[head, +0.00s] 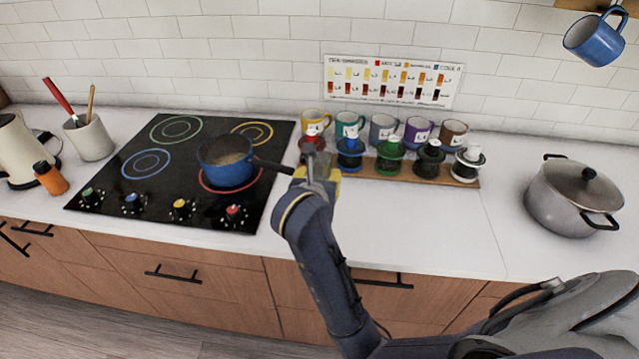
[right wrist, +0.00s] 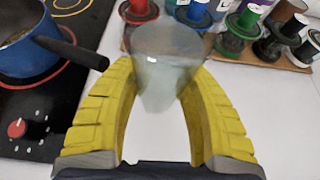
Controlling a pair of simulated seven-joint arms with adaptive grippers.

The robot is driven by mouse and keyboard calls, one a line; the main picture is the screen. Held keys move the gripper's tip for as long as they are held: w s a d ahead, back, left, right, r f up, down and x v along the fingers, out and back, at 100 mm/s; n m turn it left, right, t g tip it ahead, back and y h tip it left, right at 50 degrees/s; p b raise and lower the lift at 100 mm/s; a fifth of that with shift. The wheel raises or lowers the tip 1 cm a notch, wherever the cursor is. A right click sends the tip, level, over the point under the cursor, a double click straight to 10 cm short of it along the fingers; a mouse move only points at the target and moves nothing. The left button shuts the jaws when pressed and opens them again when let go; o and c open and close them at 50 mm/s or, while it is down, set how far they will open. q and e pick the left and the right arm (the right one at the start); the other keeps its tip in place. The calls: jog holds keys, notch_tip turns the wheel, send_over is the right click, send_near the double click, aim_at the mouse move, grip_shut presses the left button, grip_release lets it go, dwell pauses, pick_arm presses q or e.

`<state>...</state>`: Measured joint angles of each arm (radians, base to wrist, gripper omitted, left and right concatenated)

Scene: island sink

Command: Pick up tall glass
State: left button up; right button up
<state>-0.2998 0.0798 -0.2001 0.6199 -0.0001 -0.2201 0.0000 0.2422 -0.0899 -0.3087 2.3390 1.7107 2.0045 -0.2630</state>
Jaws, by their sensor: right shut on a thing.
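The tall glass (right wrist: 165,65) is clear and slightly frosted in the right wrist view. It stands between the two yellow fingers of my right gripper (right wrist: 163,90), which is shut on it. In the head view my right gripper (head: 316,178) is over the counter, just right of the stove and in front of the bottle rack. The glass is mostly hidden by the gripper there. My left gripper is not in view.
A blue pot (head: 228,170) sits on the stove (head: 130,190), its dark handle pointing towards my right gripper. Several dark bottles with coloured tops stand on a wooden board (head: 466,183), with coloured mugs behind. A steel pot (head: 560,205) stands at the right. The counter (head: 430,225) between is clear.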

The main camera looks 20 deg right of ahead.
jog(key=shift+r, duration=1.35)
jog(key=shift+r, duration=0.15)
